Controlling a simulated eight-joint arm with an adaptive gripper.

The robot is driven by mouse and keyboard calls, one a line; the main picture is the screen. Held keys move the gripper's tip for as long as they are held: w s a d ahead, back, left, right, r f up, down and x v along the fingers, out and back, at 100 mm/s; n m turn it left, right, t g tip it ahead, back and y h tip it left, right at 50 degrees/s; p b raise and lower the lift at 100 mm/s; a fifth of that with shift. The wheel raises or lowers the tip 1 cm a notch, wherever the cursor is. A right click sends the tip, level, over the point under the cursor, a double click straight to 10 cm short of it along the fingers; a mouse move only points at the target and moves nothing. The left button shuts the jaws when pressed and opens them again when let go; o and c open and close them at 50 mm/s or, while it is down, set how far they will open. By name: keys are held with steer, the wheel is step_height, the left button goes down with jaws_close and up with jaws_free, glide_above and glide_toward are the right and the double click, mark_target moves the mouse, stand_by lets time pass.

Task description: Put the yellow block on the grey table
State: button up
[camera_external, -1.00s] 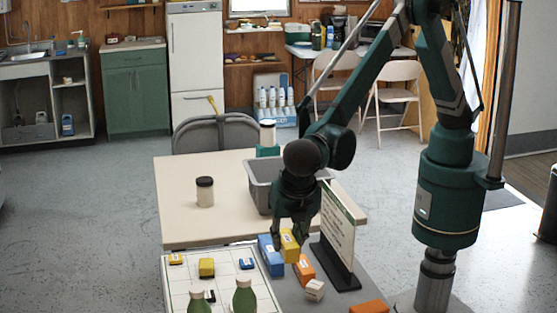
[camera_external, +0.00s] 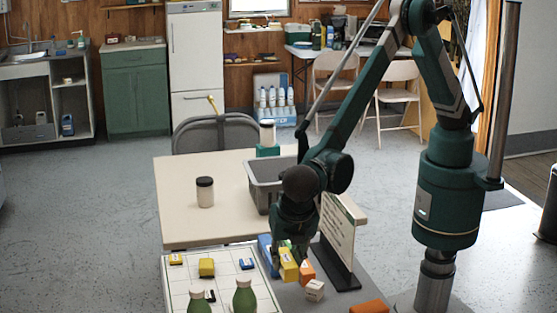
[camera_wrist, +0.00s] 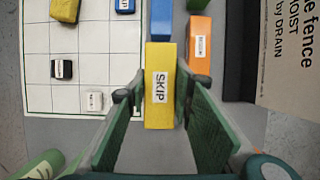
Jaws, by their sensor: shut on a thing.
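The yellow block (camera_external: 288,267), labelled SKIP in the wrist view (camera_wrist: 159,95), is between the fingers of my gripper (camera_external: 291,258). My gripper also shows in the wrist view (camera_wrist: 158,95), shut on the block with one finger on each side. The block is low over the grey table (camera_external: 290,297), close to the blue block (camera_external: 265,250) and the orange block (camera_external: 307,272). I cannot tell whether its underside touches the table.
A white grid board (camera_external: 180,290) with small blocks and green bottles (camera_external: 244,297) lies left. A standing sign (camera_external: 338,240) is close on the right. A white block (camera_external: 315,290) and another orange block (camera_external: 369,307) are nearer the front. A cream table (camera_external: 180,225) stands behind.

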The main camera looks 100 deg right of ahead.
mark_target(290, 264)
steer(key=shift+f, duration=1.9)
steer(key=shift+f+b, duration=0.5)
steer(key=shift+f, duration=1.35)
steer(key=shift+f, duration=0.2)
steer(key=o, duration=0.7)
steer(key=shift+c, duration=0.2)
steer(key=shift+r, duration=0.15)
steer(key=p+v, duration=0.1)
steer(key=v, duration=1.1)
steer(key=shift+r+p, duration=0.1)
steer(key=shift+p, duration=0.2)
